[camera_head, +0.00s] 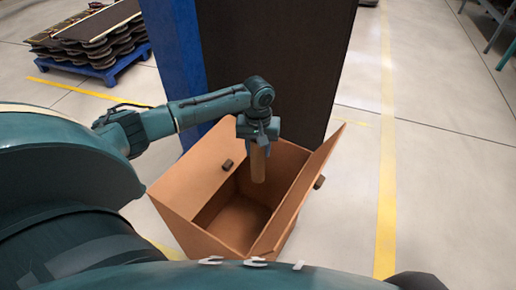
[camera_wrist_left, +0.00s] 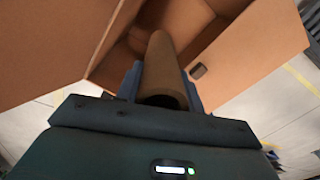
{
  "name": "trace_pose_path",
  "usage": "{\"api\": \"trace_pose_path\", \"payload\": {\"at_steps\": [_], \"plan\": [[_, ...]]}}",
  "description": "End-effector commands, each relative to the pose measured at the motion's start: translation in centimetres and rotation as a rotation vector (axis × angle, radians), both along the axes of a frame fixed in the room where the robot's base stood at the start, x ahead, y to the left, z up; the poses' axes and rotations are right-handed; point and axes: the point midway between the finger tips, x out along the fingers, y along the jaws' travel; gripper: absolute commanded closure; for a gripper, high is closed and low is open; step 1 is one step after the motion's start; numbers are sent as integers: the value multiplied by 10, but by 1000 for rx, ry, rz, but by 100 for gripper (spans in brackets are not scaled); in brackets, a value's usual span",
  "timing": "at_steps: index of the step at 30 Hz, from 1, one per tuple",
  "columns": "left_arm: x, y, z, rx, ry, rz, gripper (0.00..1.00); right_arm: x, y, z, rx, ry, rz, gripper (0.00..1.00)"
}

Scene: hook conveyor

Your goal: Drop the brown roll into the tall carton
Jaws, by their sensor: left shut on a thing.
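The brown roll (camera_head: 258,165) is held upright in my left gripper (camera_head: 258,140), which is shut on its upper part. In the head view the roll hangs over the opening of the tall carton (camera_head: 192,218), in front of its back inner wall. The left wrist view shows the roll (camera_wrist_left: 163,75) between the fingers of the left gripper (camera_wrist_left: 163,88), pointing into the open carton (camera_wrist_left: 60,45). The carton's top flaps are open and its visible floor is bare. My right gripper is not in view.
A dark panel with a blue post (camera_head: 183,60) stands right behind the carton. A blue pallet with stacked dark pieces (camera_head: 100,45) is at the back left. Grey floor with yellow lines (camera_head: 387,190) is clear to the right.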

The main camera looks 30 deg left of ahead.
Motion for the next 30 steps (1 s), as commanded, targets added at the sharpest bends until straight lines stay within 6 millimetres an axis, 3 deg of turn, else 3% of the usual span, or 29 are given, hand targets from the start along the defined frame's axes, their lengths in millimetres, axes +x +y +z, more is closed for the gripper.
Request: {"api": "trace_pose_path", "payload": {"at_steps": [13, 14, 22, 30], "plan": [[0, 0, -6, 0, -1, 1, 96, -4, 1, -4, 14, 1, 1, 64], [0, 0, -6, 0, -1, 1, 60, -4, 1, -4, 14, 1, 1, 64], [0, 0, -6, 0, -1, 1, 38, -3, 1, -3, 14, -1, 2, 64], [0, 0, -5, 0, -1, 1, 37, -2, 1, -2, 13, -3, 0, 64]]}}
